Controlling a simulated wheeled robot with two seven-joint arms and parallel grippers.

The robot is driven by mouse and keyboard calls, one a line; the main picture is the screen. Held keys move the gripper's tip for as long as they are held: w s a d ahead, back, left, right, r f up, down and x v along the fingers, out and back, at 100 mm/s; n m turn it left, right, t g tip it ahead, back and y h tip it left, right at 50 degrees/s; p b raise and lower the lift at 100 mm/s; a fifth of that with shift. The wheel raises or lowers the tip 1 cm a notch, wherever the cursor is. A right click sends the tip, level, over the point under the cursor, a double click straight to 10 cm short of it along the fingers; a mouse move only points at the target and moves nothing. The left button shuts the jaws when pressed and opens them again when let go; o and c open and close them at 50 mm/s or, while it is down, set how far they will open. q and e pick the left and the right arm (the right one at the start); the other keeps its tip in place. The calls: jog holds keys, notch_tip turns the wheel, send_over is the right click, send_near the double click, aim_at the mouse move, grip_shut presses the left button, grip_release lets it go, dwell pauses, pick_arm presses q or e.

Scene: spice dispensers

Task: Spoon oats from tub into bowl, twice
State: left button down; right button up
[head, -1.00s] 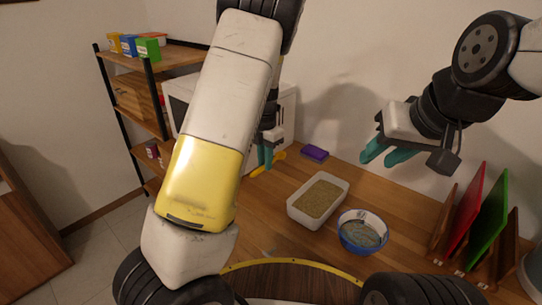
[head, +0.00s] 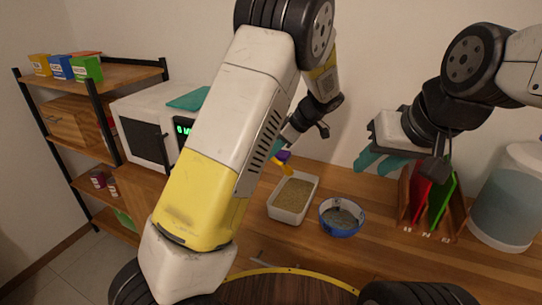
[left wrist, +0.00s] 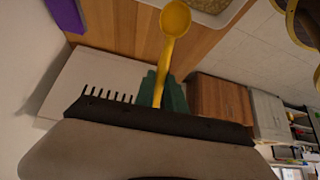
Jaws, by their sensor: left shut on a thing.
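The white tub (head: 271,209) of tan oats stands on the wooden counter. The blue-rimmed bowl (head: 340,231) stands just right of it; I cannot tell whether its grey inside holds oats. My left gripper (head: 278,149), partly hidden by my arm, is shut on the yellow spoon (head: 284,168) behind the tub. In the left wrist view, teal fingers (left wrist: 162,92) grip the spoon handle, and the spoon's round bowl (left wrist: 175,18) looks empty beside the tub's edge. My right gripper (head: 380,162) is open and empty, raised above and right of the bowl.
A rack with red and green boards (head: 441,202) and a large clear container (head: 507,205) stand at right. A white microwave (head: 140,120) and a shelf (head: 130,77) are at left. Counter in front of the bowl is clear.

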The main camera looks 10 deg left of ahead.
pick_arm(q)
jog(key=shift+w+d+r+m+t, duration=0.2)
jog(key=shift+d+r+m+t, duration=0.2)
jog(key=shift+d+r+m, duration=0.15)
jog(key=shift+f, duration=0.1)
